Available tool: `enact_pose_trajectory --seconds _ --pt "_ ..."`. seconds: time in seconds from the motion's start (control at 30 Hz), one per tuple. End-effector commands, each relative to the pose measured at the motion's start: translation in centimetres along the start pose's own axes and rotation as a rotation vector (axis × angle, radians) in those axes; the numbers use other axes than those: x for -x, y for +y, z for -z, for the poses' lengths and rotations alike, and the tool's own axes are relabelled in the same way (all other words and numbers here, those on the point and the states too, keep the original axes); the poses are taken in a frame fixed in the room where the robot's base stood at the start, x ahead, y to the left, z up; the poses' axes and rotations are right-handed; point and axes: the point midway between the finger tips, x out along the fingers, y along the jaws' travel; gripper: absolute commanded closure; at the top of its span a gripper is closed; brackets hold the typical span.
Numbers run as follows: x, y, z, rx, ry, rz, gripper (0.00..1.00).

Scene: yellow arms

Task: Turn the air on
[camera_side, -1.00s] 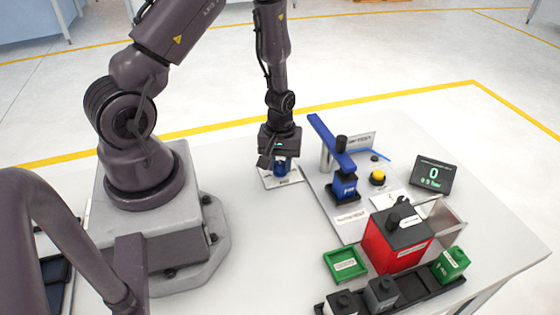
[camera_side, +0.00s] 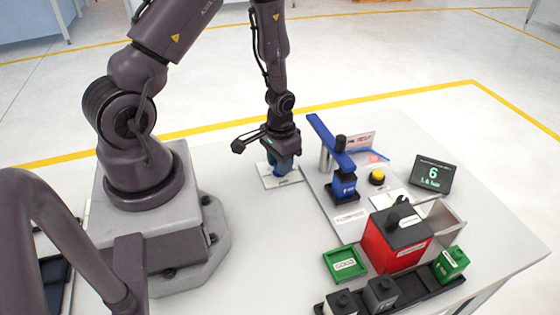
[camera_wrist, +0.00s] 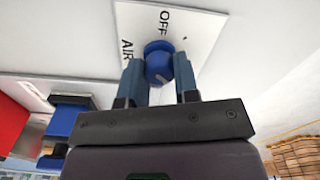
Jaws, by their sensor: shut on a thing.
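The air knob (camera_wrist: 158,64) is round and blue with a pale line on its face. It sits on a white plate (camera_wrist: 207,28) printed "AIR" and "OFF". My gripper (camera_wrist: 158,76) has its two blue fingers on either side of the knob, shut on it. In the side view my gripper (camera_side: 282,166) points down at the plate (camera_side: 266,183), and its fingers mostly hide the knob. The display (camera_side: 432,174) on the right shows a green "6" and a smaller reading that looks like "1.6 bar".
The blue press arm (camera_side: 331,141) stands right of my gripper, with a yellow button (camera_side: 377,177) beside it. A red box (camera_side: 394,246), a green tray (camera_side: 345,263) and a black rack (camera_side: 407,293) are nearer. The table around the plate's front is clear.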

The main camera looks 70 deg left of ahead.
Motion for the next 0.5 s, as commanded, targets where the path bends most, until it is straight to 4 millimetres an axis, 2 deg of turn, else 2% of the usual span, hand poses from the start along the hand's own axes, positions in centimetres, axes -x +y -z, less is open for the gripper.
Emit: enact_pose_trajectory --seconds 0.5 --pt "0.10 -0.03 0.03 -0.068 0.001 0.001 0.95"
